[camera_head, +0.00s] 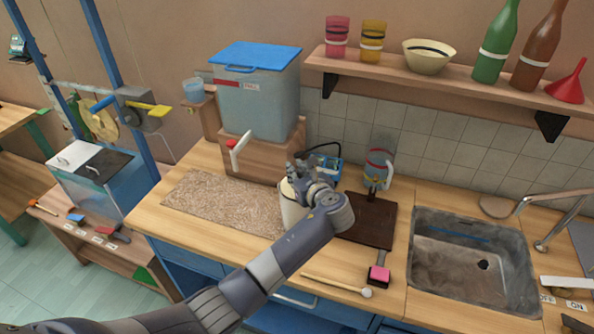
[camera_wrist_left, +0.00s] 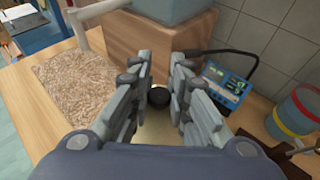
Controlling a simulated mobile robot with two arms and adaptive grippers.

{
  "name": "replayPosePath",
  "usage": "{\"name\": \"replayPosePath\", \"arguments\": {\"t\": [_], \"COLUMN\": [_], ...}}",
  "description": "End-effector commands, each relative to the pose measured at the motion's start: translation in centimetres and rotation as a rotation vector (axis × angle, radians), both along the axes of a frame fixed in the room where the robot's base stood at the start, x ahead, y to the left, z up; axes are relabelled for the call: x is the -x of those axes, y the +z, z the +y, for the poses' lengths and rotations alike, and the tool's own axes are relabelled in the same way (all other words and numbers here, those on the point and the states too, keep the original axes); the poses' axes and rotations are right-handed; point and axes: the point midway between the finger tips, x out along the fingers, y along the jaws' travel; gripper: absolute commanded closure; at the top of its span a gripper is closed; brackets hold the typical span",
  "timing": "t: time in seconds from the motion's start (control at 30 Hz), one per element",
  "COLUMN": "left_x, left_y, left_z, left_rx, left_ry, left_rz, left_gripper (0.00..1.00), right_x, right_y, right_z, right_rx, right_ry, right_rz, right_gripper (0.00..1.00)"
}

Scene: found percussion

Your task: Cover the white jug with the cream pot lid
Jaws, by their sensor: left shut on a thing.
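The white jug (camera_head: 291,212) stands on the wooden counter, right of the speckled mat, partly hidden by my left arm and gripper. My left gripper (camera_head: 298,174) is directly above its top. In the left wrist view, the left gripper (camera_wrist_left: 159,96) is shut on the black knob (camera_wrist_left: 158,97) of the cream pot lid (camera_wrist_left: 154,128), with one finger on each side. The lid lies below the fingers and is mostly hidden by them. It appears over the jug's mouth; I cannot tell whether it touches the rim. My right gripper is out of view.
A speckled mat (camera_head: 215,203) lies left of the jug. Behind are a wooden block (camera_head: 258,160) under a blue-lidded tank (camera_head: 258,100) and a blue meter (camera_wrist_left: 226,83). A striped jug (camera_head: 378,166), dark board (camera_head: 373,229) and sink (camera_head: 470,260) are to the right. A stick (camera_head: 335,284) lies in front.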

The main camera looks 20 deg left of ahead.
Motion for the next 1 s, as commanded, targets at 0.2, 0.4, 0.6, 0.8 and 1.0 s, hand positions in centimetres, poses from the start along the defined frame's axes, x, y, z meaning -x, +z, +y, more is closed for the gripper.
{"name": "replayPosePath", "arguments": {"t": [0.2, 0.4, 0.6, 0.8, 1.0], "left_x": [0.0, 0.0, 0.0, 0.0, 0.0], "left_y": [0.0, -0.2, -0.5, -0.9, -0.9], "left_z": [0.0, 0.0, 0.0, 0.0, 0.0], "left_rx": [-0.001, -0.001, -0.001, -0.001, -0.001], "left_ry": [0.0, 0.0, 0.0, 0.0, 0.0], "left_rz": [-0.001, 0.0, 0.0, 0.0, -0.001], "left_gripper": [1.0, 1.0, 1.0, 1.0, 0.59], "right_x": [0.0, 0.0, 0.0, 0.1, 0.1], "right_y": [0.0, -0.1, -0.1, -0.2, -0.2], "right_z": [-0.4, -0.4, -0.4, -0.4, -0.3], "right_rx": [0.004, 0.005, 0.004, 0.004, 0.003], "right_ry": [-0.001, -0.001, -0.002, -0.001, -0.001], "right_rz": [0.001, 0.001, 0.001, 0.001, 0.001], "right_gripper": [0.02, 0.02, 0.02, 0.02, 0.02]}}
